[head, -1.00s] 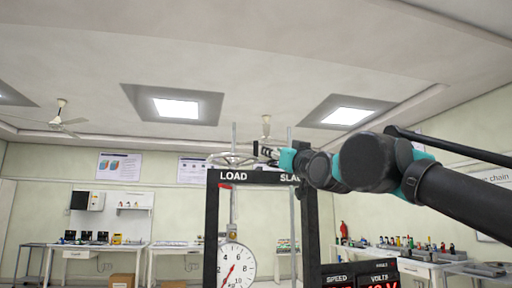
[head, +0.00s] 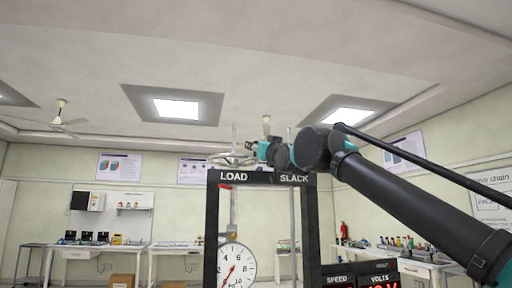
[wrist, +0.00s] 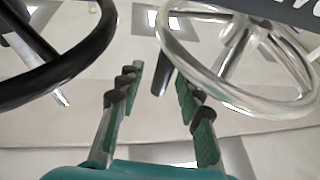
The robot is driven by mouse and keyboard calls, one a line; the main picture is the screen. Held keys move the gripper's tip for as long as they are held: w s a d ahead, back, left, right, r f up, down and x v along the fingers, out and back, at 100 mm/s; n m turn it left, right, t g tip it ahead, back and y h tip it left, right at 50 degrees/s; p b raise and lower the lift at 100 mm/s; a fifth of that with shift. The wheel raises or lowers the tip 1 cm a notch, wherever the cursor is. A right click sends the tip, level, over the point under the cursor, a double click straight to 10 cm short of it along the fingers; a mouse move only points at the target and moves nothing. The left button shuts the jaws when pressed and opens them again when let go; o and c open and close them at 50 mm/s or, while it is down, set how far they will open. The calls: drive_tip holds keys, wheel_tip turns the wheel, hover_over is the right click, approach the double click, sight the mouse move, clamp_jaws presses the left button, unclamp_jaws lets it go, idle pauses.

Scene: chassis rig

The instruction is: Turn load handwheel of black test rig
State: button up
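The black test rig (head: 212,225) is a frame with LOAD and SLACK on its top bar. A silver handwheel (head: 226,160) lies above the LOAD label, partly behind my gripper (head: 251,146). The wrist view shows a silver spoked wheel (wrist: 290,104) at upper right and a black wheel (wrist: 88,52) at upper left. My gripper, also in the wrist view (wrist: 158,82), is open and empty, its fingers pointing between the two wheels. The right finger is close to the silver rim; I cannot tell whether they touch.
A round dial (head: 236,266) hangs inside the frame, with a red digital display panel (head: 360,276) at lower right. A thin upright rod (head: 292,215) stands below SLACK. Benches with equipment line the back wall, well behind the rig.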

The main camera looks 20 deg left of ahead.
drive_tip(key=shift+w+a+r, duration=0.1)
drive_tip(key=shift+w+a, duration=0.05)
drive_tip(key=shift+c, duration=0.6)
clamp_jaws()
